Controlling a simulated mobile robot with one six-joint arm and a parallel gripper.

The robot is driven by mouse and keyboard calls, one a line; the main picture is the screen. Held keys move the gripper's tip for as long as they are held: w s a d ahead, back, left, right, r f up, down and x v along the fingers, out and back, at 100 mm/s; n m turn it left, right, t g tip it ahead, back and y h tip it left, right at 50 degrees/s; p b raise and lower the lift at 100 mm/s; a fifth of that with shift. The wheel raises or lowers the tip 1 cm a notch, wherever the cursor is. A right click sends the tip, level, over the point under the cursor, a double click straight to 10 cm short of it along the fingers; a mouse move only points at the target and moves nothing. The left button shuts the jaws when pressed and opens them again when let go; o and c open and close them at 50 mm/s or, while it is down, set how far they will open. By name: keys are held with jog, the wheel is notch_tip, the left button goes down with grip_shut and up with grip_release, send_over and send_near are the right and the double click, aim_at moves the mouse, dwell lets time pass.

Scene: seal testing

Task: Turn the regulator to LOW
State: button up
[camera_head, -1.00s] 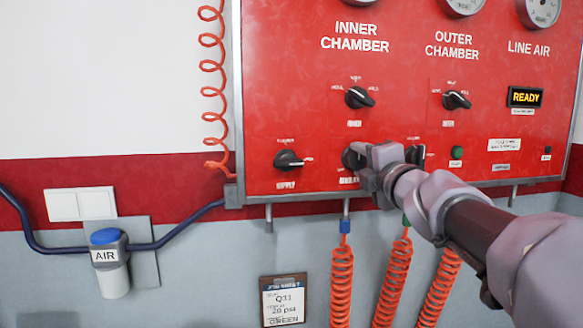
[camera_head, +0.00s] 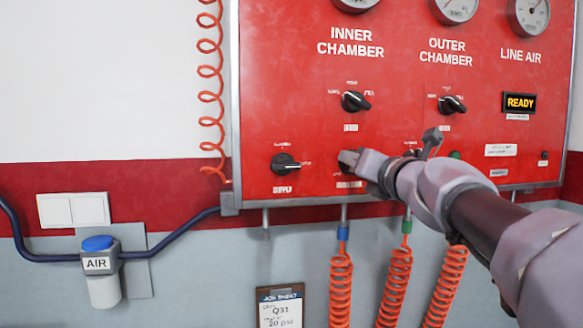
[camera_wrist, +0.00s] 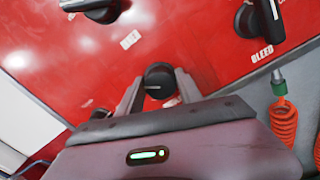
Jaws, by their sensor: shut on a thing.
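The black regulator knob (camera_wrist: 158,80) sits between the two fingers of my gripper (camera_wrist: 160,92) in the wrist view. The fingers are shut on its sides. In the head view my gripper (camera_head: 350,162) is at the lower middle of the red panel (camera_head: 300,135) and covers most of this knob. The label below it is too small to read, and I cannot tell which mark the knob points at.
The supply knob (camera_head: 285,164) is to the left. The inner chamber knob (camera_head: 355,102) and outer chamber knob (camera_head: 451,105) are above. The bleed knob (camera_wrist: 260,18) is close on the right. Orange coiled hoses (camera_head: 341,290) hang below the panel.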

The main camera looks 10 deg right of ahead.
jog(key=shift+a+f+n+g+b, duration=0.15)
jog(key=shift+n+b, duration=1)
jog(key=shift+n, duration=2.75)
jog(key=shift+a+r+n+g+b, duration=0.15)
jog(key=shift+n+b, duration=0.95)
jog(key=shift+n, duration=2.8)
jog(key=o, duration=1.4)
jog(key=shift+c, duration=0.2)
